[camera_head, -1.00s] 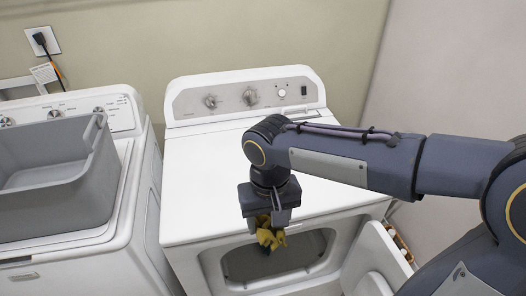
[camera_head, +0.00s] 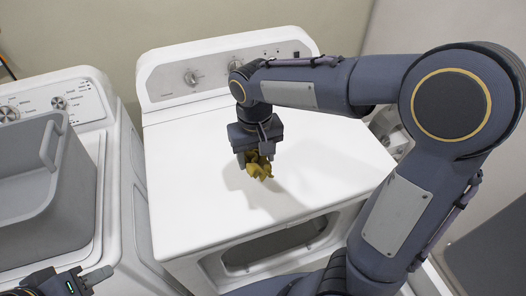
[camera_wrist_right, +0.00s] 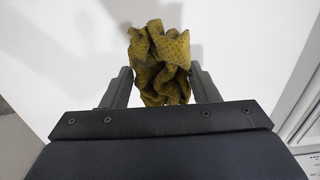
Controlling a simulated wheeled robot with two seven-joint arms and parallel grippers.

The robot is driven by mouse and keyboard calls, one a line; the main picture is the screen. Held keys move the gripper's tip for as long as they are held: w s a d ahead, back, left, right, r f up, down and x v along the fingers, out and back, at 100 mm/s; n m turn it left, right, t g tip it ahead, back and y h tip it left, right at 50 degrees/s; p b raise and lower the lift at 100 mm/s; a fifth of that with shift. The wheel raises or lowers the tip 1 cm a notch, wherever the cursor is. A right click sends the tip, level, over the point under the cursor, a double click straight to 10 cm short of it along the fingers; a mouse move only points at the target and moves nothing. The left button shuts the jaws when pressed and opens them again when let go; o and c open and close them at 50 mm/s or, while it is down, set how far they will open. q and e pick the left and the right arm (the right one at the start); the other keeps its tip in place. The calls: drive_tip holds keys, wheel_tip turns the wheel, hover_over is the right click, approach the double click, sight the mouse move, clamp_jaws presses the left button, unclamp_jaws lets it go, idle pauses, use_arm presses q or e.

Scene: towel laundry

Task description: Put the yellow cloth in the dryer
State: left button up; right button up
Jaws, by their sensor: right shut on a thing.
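The yellow cloth (camera_head: 259,169) is bunched up between the fingers of my right gripper (camera_head: 257,156), over the white top of the dryer (camera_head: 190,150). In the right wrist view the crumpled cloth (camera_wrist_right: 160,60) sticks out past the fingertips of the right gripper (camera_wrist_right: 163,85). I cannot tell whether the cloth touches the top. The dryer's front opening (camera_head: 275,247) is uncovered, below and in front of the cloth; my right arm hides part of the dryer's front. My left gripper (camera_head: 97,276) shows at the bottom left edge, and its jaw state is unclear.
A white washer (camera_head: 115,190) stands left of the dryer with a grey basket (camera_head: 40,185) on it. The dryer's control panel (camera_head: 215,72) rises at the back. The dryer's top is otherwise clear.

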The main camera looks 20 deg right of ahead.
drive_tip(key=w+d+f, duration=0.1)
drive_tip(key=w+f, duration=0.1)
drive_tip(key=w+d+f, duration=0.1)
drive_tip(key=f, duration=0.1)
drive_tip(key=w+d+f+p, duration=0.1)
drive_tip(key=w+d+f, duration=0.1)
drive_tip(key=shift+w, duration=0.35)
drive_tip(key=shift+w+d+f, duration=0.3)
drive_tip(key=shift+w+f, duration=0.05)
drive_tip(key=shift+f, duration=0.15)
wheel_tip(320, 180, down, 3)
drive_tip(key=shift+w+f, duration=0.1)
drive_tip(key=shift+f, duration=0.15)
drive_tip(key=o, duration=0.6)
drive_tip(key=shift+f, duration=0.15)
drive_tip(key=shift+c, duration=0.2)
drive_tip(key=o, duration=0.4)
drive_tip(key=shift+o, duration=0.2)
